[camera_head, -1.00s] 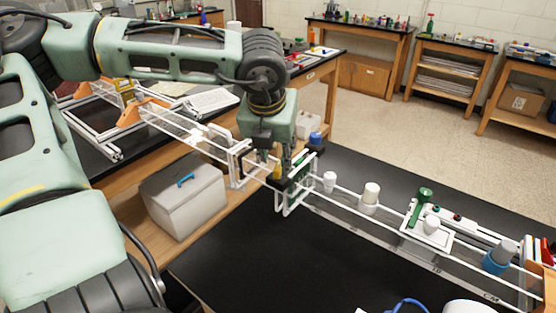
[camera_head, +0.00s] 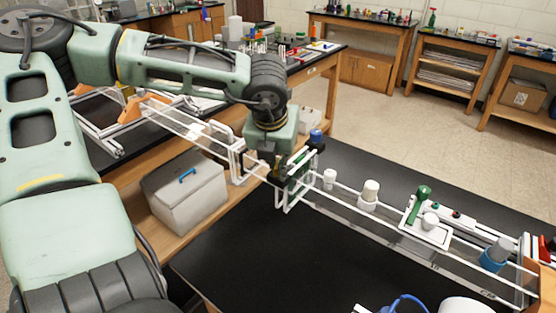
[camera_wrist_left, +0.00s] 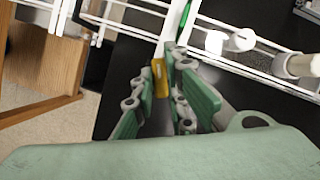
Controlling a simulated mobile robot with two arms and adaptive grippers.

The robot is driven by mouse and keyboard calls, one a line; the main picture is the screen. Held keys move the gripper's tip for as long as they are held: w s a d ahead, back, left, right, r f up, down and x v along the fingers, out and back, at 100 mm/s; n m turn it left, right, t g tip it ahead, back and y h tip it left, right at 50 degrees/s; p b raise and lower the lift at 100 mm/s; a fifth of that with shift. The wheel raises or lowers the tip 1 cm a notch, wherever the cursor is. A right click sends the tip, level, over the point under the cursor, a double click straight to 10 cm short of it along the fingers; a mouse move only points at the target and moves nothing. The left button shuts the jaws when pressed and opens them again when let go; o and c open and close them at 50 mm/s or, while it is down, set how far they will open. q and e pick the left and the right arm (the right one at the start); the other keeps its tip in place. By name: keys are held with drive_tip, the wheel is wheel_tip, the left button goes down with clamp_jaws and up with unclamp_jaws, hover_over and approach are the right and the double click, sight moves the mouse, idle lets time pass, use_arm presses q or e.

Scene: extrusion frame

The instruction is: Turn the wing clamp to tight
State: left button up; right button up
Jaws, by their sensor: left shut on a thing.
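My left gripper (camera_head: 287,170) reaches down from the left arm to the end bracket of the white extrusion frame (camera_head: 330,210). In the left wrist view, a yellow piece (camera_wrist_left: 160,78) sits between the green-padded fingers of this gripper (camera_wrist_left: 166,88); it looks like the wing of the clamp. The gripper is shut on it, close against a white upright of the frame. The fingers hide most of the clamp's body, so I cannot tell its angle. My right gripper is not in view.
White rails with white cups (camera_head: 369,192) run to the right, past a white tray with a green-handled tool (camera_head: 418,204) and a blue-based cup (camera_head: 496,254). A grey box (camera_head: 185,194) stands left of the black bench. The bench's front middle (camera_head: 260,260) is clear.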

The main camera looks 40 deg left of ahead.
use_arm(q)
clamp_jaws()
drive_tip(key=shift+b, duration=0.4)
drive_tip(key=m+b, duration=0.1)
drive_tip(key=b, duration=0.1)
drive_tip(key=m+h+b, duration=0.1)
drive_tip(key=m+b, duration=0.1)
drive_tip(key=b, duration=0.1)
drive_tip(key=shift+a+f+t, duration=0.1)
drive_tip(key=shift+f+t, duration=0.1)
drive_tip(key=shift+t, duration=0.1)
drive_tip(key=shift+r+m, duration=0.1)
drive_tip(key=shift+m, duration=0.4)
drive_tip(key=m+h+b, duration=0.1)
drive_tip(key=m, duration=0.1)
drive_tip(key=shift+a+r+m, duration=0.1)
drive_tip(key=shift+m, duration=0.3)
drive_tip(key=shift+a+m+h+p, duration=0.15)
drive_tip(key=shift+m+h, duration=0.35)
drive_tip(key=shift+m, duration=0.5)
drive_tip(key=shift+d+m+h+p, duration=0.15)
drive_tip(key=shift+m+h, duration=0.35)
drive_tip(key=shift+m, duration=0.5)
drive_tip(key=shift+a, duration=0.1)
drive_tip(key=o, duration=0.8)
unclamp_jaws()
